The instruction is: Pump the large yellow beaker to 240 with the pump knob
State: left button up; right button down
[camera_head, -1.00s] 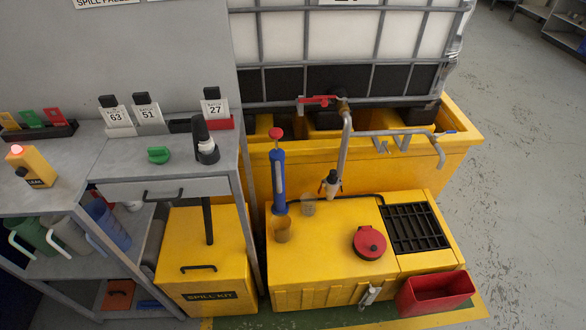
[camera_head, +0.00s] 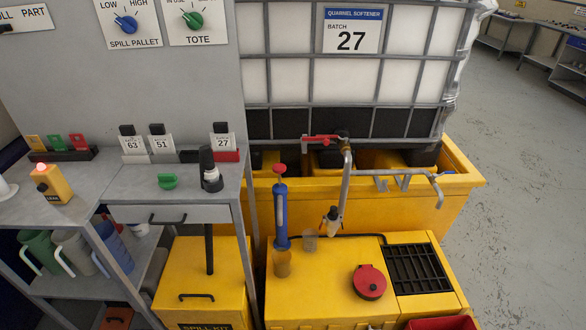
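The blue hand pump (camera_head: 281,215) stands upright on the yellow cabinet (camera_head: 320,290), with its red pump knob (camera_head: 279,169) raised on top. Any graduation or liquid level is too small to read. Neither of my grippers is in view.
A red-lidded port (camera_head: 369,281) and black grate (camera_head: 417,270) are on the cabinet's right. A metal pipe with tap (camera_head: 333,215) hangs behind. The bench (camera_head: 130,185) at left holds batch tags, a green object and a dark-topped bottle (camera_head: 210,170). Jugs sit below.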

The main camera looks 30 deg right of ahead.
aim_at(280, 167)
jog(key=k, duration=0.4)
jog(key=z, duration=0.55)
jog(key=i, duration=1.3)
jog(key=u, duration=0.3)
